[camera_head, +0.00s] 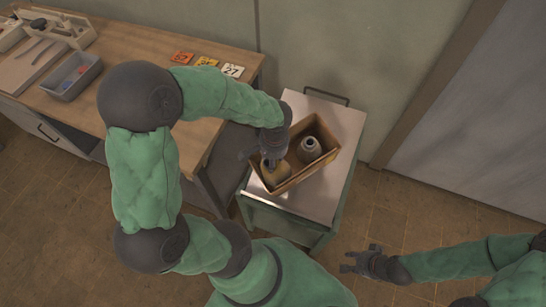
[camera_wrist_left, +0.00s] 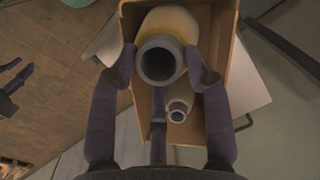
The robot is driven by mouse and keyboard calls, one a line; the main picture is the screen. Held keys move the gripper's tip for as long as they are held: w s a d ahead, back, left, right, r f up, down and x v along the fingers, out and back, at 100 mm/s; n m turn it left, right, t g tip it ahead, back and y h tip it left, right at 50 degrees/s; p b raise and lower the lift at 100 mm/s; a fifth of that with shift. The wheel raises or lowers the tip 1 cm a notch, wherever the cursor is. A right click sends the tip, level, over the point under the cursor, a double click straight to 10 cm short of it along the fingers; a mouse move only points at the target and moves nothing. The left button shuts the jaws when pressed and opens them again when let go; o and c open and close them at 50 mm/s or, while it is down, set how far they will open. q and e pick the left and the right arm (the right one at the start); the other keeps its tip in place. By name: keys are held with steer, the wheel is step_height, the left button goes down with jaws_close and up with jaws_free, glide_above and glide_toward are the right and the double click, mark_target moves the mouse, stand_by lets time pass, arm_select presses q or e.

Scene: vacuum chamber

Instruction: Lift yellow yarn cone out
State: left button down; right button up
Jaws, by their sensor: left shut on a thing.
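The yellow yarn cone (camera_head: 274,178) stands in the near left part of a brown box (camera_head: 322,163). In the left wrist view the cone (camera_wrist_left: 172,21) shows a pale yellow body and a grey top with a dark hole. My left gripper (camera_head: 271,160) reaches down into the box from above. In the head view the gripper hides part of the cone. My right gripper (camera_head: 350,262) is open and empty, away from the box, over the floor.
A second, pale cone (camera_head: 309,147) stands in the same box, close by. The box sits on a metal-topped cart (camera_head: 337,124) with a handle. A wooden bench (camera_head: 130,52) with a grey tray (camera_head: 72,78) and numbered cards (camera_head: 207,62) is at left.

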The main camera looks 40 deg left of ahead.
arm_select(q)
step_height(320, 180, up, 7)
steer(key=s+p, duration=0.3)
steer(key=p, duration=0.2)
steer(key=shift+d+r, duration=0.2)
steer(key=shift+d, duration=0.25)
steer(key=shift+w+p, duration=0.1)
steer(key=shift+p, duration=0.2)
